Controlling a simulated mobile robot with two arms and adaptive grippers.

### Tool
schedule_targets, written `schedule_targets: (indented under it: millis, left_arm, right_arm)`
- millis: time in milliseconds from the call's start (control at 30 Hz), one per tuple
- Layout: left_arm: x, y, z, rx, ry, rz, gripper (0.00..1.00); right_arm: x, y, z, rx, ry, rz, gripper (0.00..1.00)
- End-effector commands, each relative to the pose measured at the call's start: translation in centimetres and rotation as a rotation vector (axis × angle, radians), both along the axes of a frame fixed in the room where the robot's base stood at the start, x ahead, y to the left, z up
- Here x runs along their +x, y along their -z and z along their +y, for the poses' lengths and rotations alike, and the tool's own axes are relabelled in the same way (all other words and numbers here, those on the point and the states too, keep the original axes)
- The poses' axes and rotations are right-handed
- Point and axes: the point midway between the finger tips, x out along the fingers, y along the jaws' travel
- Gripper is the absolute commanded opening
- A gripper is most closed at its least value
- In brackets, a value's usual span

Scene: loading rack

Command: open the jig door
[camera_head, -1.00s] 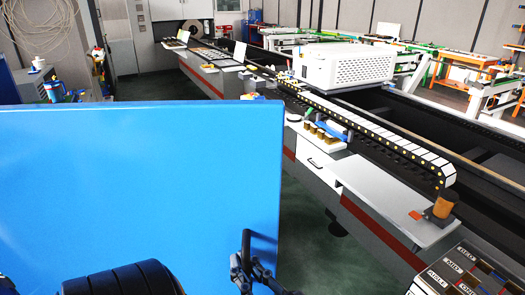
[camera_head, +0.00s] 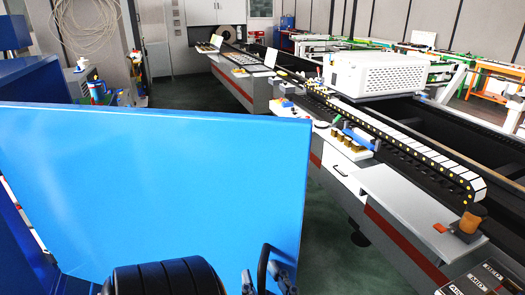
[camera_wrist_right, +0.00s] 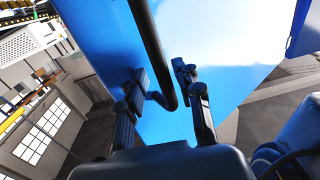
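The jig door is a large flat blue panel (camera_head: 150,185) filling the lower left of the head view. It also shows behind my gripper in the wrist view (camera_wrist_right: 225,90). Its black bar handle (camera_head: 263,262) is near the lower right edge, and in the wrist view the handle (camera_wrist_right: 150,40) runs down between my fingers. My right gripper (camera_head: 265,281) is at the handle, one finger on each side. In the wrist view its fingers (camera_wrist_right: 160,78) stand apart, with a gap beside the bar. My left gripper is not in view.
A blue cabinet body (camera_head: 50,82) stands behind the door at the left. A long grey machine bench (camera_head: 400,195) with a cable chain and a white box (camera_head: 358,73) runs along the right. Green floor (camera_head: 330,225) is free between door and bench.

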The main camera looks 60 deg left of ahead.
Motion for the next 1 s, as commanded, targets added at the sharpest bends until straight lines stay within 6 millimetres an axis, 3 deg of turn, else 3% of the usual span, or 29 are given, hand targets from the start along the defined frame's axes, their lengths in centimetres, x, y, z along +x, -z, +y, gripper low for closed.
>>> schedule_targets:
  millis: [333,800,1000]
  left_arm:
    - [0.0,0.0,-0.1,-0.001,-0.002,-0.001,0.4]
    - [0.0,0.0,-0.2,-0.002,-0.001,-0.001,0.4]
    - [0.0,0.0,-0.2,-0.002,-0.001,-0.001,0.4]
  right_arm:
    - [-0.2,0.1,-1.0,-0.001,-0.002,0.001,0.34]
    - [-0.8,0.1,-10.3,-0.001,0.0,0.002,0.34]
    - [-0.8,0.1,-12.0,-0.001,0.0,0.002,0.34]
